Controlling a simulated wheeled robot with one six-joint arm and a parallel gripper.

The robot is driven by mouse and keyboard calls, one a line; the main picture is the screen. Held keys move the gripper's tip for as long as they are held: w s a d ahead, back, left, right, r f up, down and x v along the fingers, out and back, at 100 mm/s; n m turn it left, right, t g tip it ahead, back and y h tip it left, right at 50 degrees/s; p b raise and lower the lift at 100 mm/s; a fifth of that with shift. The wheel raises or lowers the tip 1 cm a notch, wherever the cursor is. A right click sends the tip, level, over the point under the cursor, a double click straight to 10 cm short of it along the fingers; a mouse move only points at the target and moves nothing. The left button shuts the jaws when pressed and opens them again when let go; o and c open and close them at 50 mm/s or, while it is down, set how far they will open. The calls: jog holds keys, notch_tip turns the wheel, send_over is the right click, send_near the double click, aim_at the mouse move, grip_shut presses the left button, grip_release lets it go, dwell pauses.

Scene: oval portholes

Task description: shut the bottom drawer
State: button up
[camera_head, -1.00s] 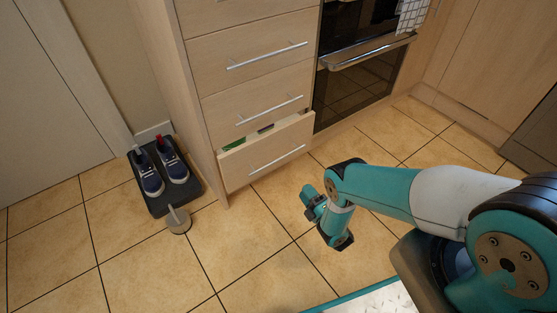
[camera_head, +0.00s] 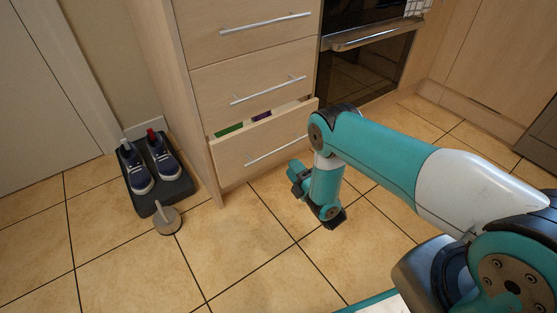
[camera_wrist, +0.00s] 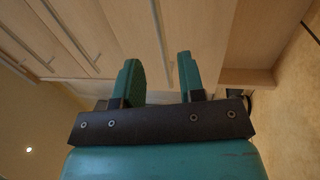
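The bottom drawer (camera_head: 258,143) of the pale wood cabinet stands partly pulled out, with a long silver bar handle (camera_head: 276,150) on its front. Something green (camera_head: 229,130) and something purple (camera_head: 261,117) show inside, behind the top edge of its front. My gripper (camera_head: 293,175) is low in front of the drawer, slightly right of its middle, and looks apart from it. In the wrist view its two teal fingers (camera_wrist: 160,78) are spread with nothing between them. Wood fronts and bar handles lie beyond the fingers.
The drawers above (camera_head: 250,85) are shut. An oven (camera_head: 365,68) is right of the cabinet. Blue shoes (camera_head: 150,165) sit on a dark mat (camera_head: 180,190) at left, with a round grey doorstop-like object (camera_head: 167,220) before it. Tiled floor is open in front.

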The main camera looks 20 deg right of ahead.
aim_at(278, 149)
jog(key=b+x, duration=0.8)
jog(key=b, duration=0.2)
jog(key=shift+w+a+r, duration=0.15)
jog(key=shift+w, duration=0.2)
grip_shut()
